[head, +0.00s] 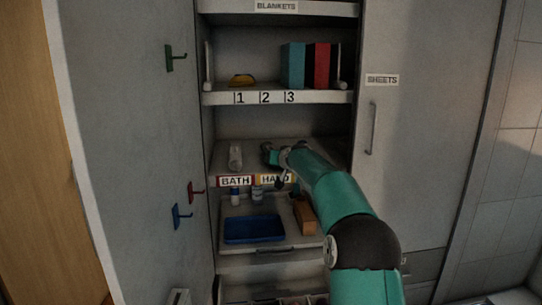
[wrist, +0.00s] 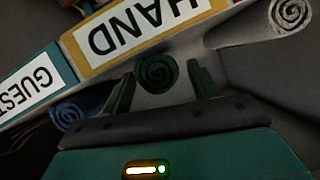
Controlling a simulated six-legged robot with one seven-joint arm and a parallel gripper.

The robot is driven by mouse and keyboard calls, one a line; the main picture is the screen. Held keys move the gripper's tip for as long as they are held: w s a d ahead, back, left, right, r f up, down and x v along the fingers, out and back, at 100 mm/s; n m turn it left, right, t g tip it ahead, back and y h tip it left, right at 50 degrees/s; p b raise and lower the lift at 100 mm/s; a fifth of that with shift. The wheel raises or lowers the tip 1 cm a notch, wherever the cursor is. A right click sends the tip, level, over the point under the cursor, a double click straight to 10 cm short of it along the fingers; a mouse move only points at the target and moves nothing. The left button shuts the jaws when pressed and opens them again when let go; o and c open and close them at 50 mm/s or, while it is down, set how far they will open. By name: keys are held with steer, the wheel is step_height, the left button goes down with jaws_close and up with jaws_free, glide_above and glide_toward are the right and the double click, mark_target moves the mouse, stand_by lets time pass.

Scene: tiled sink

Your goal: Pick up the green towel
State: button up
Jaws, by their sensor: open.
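The green towel (wrist: 155,73) is rolled up, its spiral end facing my wrist camera. In the wrist view it lies between the tips of my open gripper (wrist: 161,72), with a finger on either side. I cannot tell whether the fingers touch it. In the head view my gripper (head: 277,157) reaches onto the shelf above the BATH and HAND labels. My arm covers part of that shelf, and I cannot clearly make out the green towel there.
A pale rolled towel (wrist: 291,14) and a blue rolled towel (wrist: 68,116) lie to either side. The HAND label (wrist: 130,27) is on the shelf edge. Below are a blue basin (head: 253,230) and a brown block (head: 304,215). Books (head: 305,65) stand on the shelf above.

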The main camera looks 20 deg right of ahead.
steer(key=shift+x, duration=0.8)
steer(key=shift+r, duration=0.1)
steer(key=c, duration=0.8)
steer(key=shift+o, duration=0.2)
